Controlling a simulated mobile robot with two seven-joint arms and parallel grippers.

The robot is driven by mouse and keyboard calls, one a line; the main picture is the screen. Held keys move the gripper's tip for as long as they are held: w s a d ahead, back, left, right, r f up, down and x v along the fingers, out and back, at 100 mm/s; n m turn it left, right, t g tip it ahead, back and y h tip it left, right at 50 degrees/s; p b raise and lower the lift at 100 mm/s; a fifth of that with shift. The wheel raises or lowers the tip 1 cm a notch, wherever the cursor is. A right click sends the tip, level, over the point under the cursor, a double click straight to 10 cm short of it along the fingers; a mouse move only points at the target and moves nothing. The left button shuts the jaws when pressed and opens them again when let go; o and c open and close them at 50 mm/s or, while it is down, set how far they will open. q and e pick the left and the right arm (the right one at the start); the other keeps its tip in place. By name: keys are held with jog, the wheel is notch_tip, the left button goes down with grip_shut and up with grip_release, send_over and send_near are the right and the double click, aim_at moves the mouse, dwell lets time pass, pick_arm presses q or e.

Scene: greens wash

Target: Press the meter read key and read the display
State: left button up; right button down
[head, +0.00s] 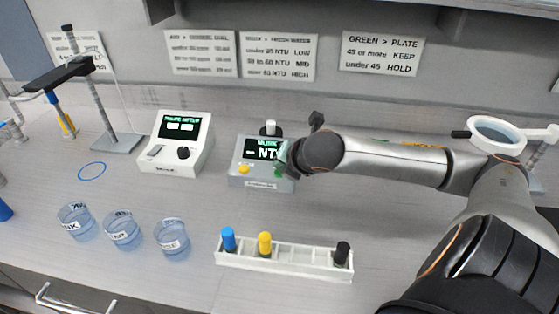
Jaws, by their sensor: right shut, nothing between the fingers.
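A grey meter (262,183) stands at the middle of the bench. Its dark display (258,151) shows a small top line that looks like MURK, and below it dashes and NTU, partly covered on the right by my gripper. A yellow round key (244,169) sits on its front left. My right gripper (285,160) is shut and empty, over the right side of the meter, to the right of the yellow key. I cannot tell whether it touches the meter. A green spot shows by its fingertips. My left gripper is not in view.
A white meter (161,156) with a lit display stands to the left. A white rack (290,263) holding blue, yellow and black capped vials lies in front. Labelled beakers (122,231) stand front left. A stand (117,142) is behind them. Signs hang on the wall.

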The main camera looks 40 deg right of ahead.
jog(key=shift+f, duration=0.65)
dwell(0.8)
jog(key=shift+r+p, duration=0.95)
jog(key=shift+p, duration=0.2)
notch_tip(320, 180, up, 3)
jog(key=p, duration=0.3)
jog(key=shift+f, duration=0.1)
jog(key=shift+r+p, duration=0.4)
jog(key=shift+r, duration=0.7)
jog(key=shift+s+a+f, duration=0.1)
dwell(1.1)
